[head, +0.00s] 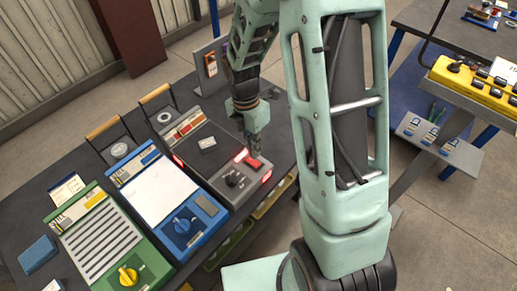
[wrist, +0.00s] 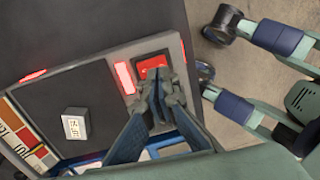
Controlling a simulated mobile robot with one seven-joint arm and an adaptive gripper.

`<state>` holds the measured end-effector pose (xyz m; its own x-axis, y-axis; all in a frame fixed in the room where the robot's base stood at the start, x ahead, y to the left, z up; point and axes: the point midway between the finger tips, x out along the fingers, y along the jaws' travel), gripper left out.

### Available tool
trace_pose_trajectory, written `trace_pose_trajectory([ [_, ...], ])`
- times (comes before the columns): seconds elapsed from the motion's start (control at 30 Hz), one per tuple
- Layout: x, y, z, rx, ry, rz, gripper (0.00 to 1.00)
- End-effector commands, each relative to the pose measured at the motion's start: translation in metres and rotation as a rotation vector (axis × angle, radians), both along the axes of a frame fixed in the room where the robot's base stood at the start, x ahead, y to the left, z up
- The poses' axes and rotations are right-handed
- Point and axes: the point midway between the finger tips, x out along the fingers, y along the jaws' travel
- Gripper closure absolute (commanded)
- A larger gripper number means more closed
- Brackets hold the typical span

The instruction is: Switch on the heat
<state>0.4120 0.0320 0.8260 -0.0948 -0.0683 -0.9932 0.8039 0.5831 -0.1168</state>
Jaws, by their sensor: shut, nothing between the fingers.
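A dark grey control unit (head: 207,150) stands at the right end of a row of units on the dark bench. Red strips on the unit's sides also glow. My gripper (head: 257,153) is shut and empty, pointing down at the switch. In the wrist view its tips (wrist: 160,80) overlap the red switch (wrist: 151,63); I cannot tell whether they touch it. The tips hide part of the switch.
A blue unit (head: 165,200) with a blue knob and a green unit (head: 105,243) with a yellow knob stand to the left. A yellow box (head: 470,82) is at the far right. A small white block (wrist: 76,125) sits on the grey unit.

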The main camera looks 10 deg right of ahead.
Motion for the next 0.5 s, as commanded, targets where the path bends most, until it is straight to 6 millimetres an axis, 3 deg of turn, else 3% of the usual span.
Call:
trace_pose_trajectory([
  [0.3, -0.004, -0.001, 0.064, 0.000, -0.005, -0.003, 1.00],
  [0.5, -0.008, -0.003, 0.095, 0.000, -0.002, -0.002, 1.00],
])
